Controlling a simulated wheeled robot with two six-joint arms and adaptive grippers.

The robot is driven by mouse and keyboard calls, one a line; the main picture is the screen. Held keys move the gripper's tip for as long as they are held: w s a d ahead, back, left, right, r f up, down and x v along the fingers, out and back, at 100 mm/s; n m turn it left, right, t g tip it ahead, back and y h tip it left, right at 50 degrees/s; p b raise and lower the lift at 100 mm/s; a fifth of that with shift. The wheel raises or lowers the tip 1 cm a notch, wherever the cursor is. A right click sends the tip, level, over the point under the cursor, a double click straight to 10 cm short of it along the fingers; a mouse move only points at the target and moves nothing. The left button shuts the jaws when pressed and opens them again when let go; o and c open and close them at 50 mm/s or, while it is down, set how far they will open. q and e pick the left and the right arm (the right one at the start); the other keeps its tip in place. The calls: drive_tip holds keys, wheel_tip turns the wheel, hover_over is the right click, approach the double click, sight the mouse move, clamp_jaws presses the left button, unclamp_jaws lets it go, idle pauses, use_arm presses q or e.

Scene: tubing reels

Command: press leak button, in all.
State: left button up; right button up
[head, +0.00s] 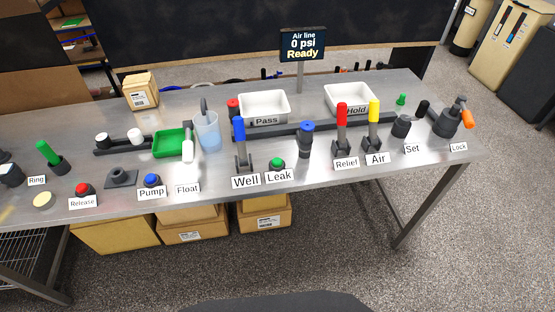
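The leak button is a small green-topped button (277,163) on a dark base, near the front edge of the metal table in the head view. A white label reading "Leak" stands just in front of it. The blue-handled Well lever (239,143) stands to its left, and a blue-topped dark post (306,138) stands to its right. Nothing covers the green top. Neither of my grippers shows in the head view.
The display (302,44) reads "Air line 0 psi Ready". The Pump button (152,181) and Release button (83,189) are farther left. The red Relief lever (342,125) and yellow Air lever (374,123) are right. White Pass tray (264,108) and Hold tray (349,98) sit behind.

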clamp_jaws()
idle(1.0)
